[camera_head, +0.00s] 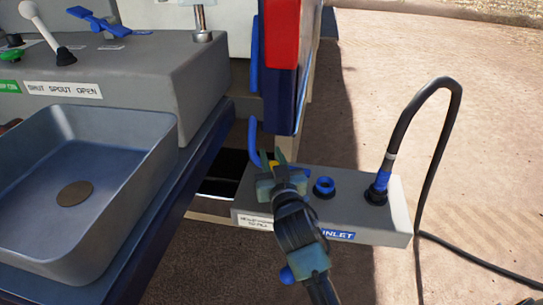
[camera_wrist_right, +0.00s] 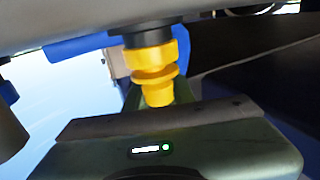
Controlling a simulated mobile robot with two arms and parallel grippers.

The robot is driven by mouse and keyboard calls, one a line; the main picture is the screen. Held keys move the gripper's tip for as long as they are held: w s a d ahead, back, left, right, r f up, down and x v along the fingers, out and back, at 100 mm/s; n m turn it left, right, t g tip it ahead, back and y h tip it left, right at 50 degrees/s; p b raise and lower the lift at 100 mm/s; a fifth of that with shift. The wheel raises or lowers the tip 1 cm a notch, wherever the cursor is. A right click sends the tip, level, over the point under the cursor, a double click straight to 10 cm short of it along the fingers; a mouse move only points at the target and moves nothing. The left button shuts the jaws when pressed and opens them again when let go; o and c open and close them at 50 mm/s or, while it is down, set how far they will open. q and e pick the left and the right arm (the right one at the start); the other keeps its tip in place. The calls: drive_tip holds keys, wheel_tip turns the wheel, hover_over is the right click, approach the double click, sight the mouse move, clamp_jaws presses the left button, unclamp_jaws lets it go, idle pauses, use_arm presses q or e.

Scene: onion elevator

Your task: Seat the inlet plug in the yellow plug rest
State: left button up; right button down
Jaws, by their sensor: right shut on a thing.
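My right gripper (camera_head: 278,170) is over the left end of the grey inlet box. It is shut on a yellow piece (camera_head: 273,163), which I take to be the inlet plug. In the right wrist view the yellow plug (camera_wrist_right: 157,92) is between the fingers, its flange close against a yellow ring (camera_wrist_right: 152,53) on a black collar, seemingly the yellow plug rest. How deep the plug sits is hidden. In the head view the gripper covers the rest. My left gripper is not in view.
The grey box (camera_head: 392,228) has an open blue-ringed socket (camera_head: 324,187) and a blue cable connector (camera_head: 376,190) with a black cable looping up. A grey basin (camera_head: 75,190) is at left. A blue-red post (camera_head: 285,60) stands behind the gripper.

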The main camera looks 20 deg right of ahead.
drive_tip(key=shift+f, duration=0.2)
drive_tip(key=c, duration=1.1)
unclamp_jaws()
drive_tip(key=shift+r, duration=0.1)
drive_tip(key=shift+r, duration=0.3)
use_arm(q)
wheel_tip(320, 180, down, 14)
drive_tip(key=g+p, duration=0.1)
drive_tip(key=p, duration=0.5)
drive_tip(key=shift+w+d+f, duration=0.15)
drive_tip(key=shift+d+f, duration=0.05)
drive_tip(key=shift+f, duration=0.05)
use_arm(e)
wheel_tip(320, 180, up, 19)
